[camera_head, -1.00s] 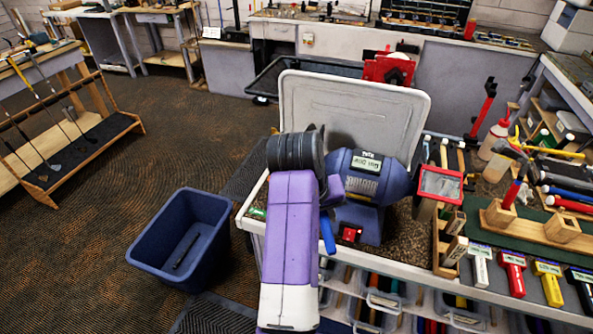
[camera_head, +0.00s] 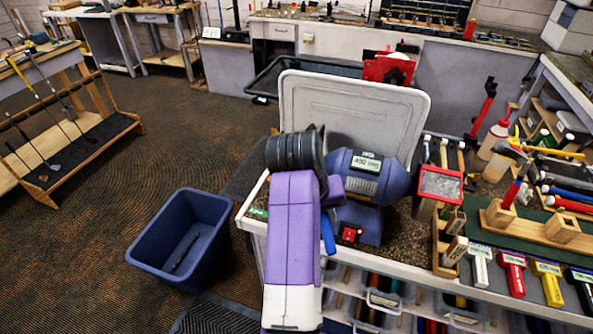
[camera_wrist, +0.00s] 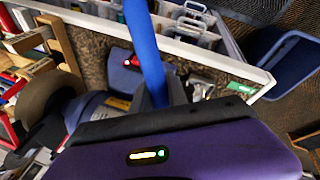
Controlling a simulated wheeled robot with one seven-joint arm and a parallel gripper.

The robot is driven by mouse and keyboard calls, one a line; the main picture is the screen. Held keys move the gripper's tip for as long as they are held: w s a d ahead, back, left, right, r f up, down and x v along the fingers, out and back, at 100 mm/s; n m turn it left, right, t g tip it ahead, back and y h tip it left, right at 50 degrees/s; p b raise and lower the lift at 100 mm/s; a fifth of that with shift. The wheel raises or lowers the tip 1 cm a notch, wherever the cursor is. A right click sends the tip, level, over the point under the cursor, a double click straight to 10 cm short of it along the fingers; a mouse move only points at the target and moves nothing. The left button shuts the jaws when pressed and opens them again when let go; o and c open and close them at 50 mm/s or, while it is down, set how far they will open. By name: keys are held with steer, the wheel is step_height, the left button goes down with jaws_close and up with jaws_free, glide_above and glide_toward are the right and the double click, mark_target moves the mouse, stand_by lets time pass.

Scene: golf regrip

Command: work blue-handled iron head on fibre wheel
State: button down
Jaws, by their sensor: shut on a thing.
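The blue handle (camera_wrist: 143,45) of the iron rises through the middle of the wrist view, and my gripper (camera_wrist: 158,95) is shut on it. In the head view part of the blue handle (camera_head: 327,236) shows beside my purple arm, over the front of the bench. The iron's head is not clearly seen in either view. The blue grinder motor (camera_head: 366,178) stands just to the right of my wrist. A brown-grey wheel (camera_wrist: 45,98) shows at the left of the wrist view. My arm hides the grinder's left end in the head view. Contact with a wheel cannot be told.
A red-rimmed guard (camera_head: 440,184) is at the grinder's right. A grey panel (camera_head: 350,105) stands behind it. A blue bin (camera_head: 182,238) is on the floor at left. Mallets and tools crowd the bench right. Open carpet lies left.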

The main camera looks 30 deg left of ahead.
steer(key=shift+a, duration=0.2)
steer(key=shift+w+d, duration=0.1)
steer(key=shift+d, duration=0.3)
stand_by(0.6)
steer(key=shift+a+r, duration=0.1)
steer(key=shift+a, duration=0.3)
stand_by(0.6)
steer(key=shift+s+d, duration=0.2)
steer(key=shift+s, duration=0.75)
steer(key=shift+s+d, duration=0.2)
steer(key=shift+s, duration=0.7)
steer(key=shift+s+d, duration=0.25)
steer(key=shift+s, duration=0.7)
steer(key=shift+s+d, duration=0.2)
steer(key=shift+s, duration=0.8)
steer(key=shift+s+d, duration=0.25)
steer(key=shift+s, duration=0.7)
